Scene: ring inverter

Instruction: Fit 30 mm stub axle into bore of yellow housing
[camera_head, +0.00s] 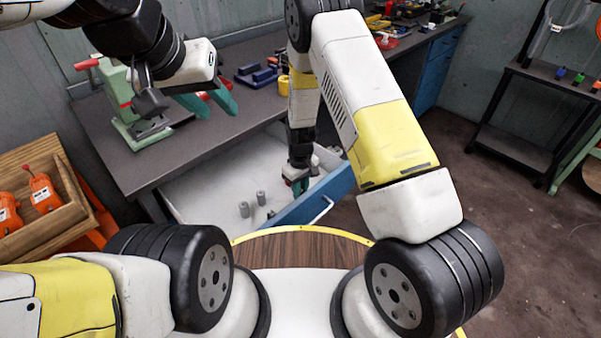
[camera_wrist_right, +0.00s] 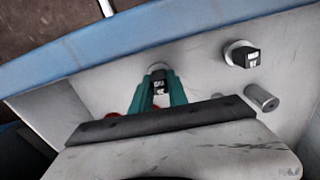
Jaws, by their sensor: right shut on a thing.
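My right gripper (camera_wrist_right: 158,92) is down inside the open drawer and shut on a grey stub axle (camera_wrist_right: 158,72) with a dark, marked end. In the head view the right gripper (camera_head: 298,184) is by the drawer's front wall, and its axle is hidden there. Another axle with a dark square end (camera_wrist_right: 240,54) and a plain grey cylinder (camera_wrist_right: 262,97) are in the drawer beside it. My left gripper (camera_head: 208,101) hangs above the workbench, teal fingers apart and empty. I cannot make out the yellow housing with certainty. Axle sizes cannot be read.
The drawer (camera_head: 200,190) has a blue front (camera_head: 325,195) close to my right gripper. The workbench (camera_head: 165,155) carries a green press (camera_head: 135,110) at left and a blue object (camera_head: 257,76) further back. A wooden crate (camera_head: 75,205) stands at far left.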

